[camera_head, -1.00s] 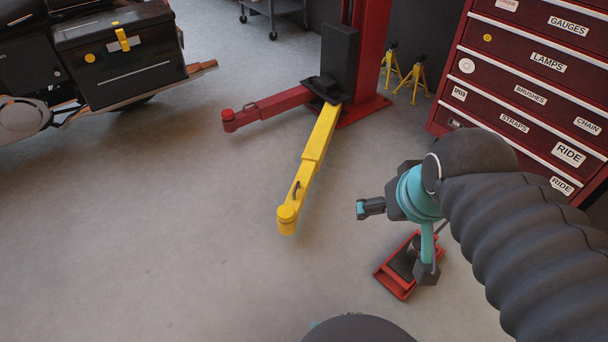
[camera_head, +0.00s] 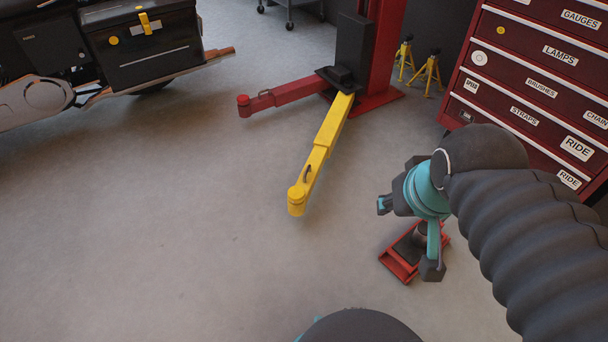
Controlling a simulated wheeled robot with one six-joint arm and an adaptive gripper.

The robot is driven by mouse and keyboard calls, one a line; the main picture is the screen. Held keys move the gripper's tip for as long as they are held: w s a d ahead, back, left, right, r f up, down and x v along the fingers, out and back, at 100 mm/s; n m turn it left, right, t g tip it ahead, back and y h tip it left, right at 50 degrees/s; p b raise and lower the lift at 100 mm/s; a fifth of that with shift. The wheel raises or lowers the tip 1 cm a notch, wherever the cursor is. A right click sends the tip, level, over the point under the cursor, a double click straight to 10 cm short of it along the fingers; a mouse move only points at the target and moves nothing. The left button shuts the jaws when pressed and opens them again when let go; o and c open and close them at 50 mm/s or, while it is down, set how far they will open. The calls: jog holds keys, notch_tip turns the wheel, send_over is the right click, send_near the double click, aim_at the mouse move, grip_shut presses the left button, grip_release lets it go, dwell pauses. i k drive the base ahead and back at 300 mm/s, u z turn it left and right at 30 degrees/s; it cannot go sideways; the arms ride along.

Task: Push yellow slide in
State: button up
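The yellow slide (camera_head: 312,175) is the narrower outer end of the yellow lift arm (camera_head: 335,120). It stretches toward me from the red lift post (camera_head: 381,45) and ends in a round yellow pad (camera_head: 297,196).
A red arm (camera_head: 285,97) reaches left from the post. A red floor jack (camera_head: 401,262) lies below my gripper. A red drawer cabinet (camera_head: 535,75) stands at right, yellow stands (camera_head: 428,74) behind, a motorcycle (camera_head: 140,50) at left. The floor at left front is clear.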

aim_at(309, 177)
jog(key=z, duration=0.05)
jog(key=k, duration=1.1)
jog(key=u, duration=0.75)
jog(key=i, duration=1.55)
jog(key=z, duration=0.85)
jog(key=i, duration=0.5)
jog(key=z, duration=0.5)
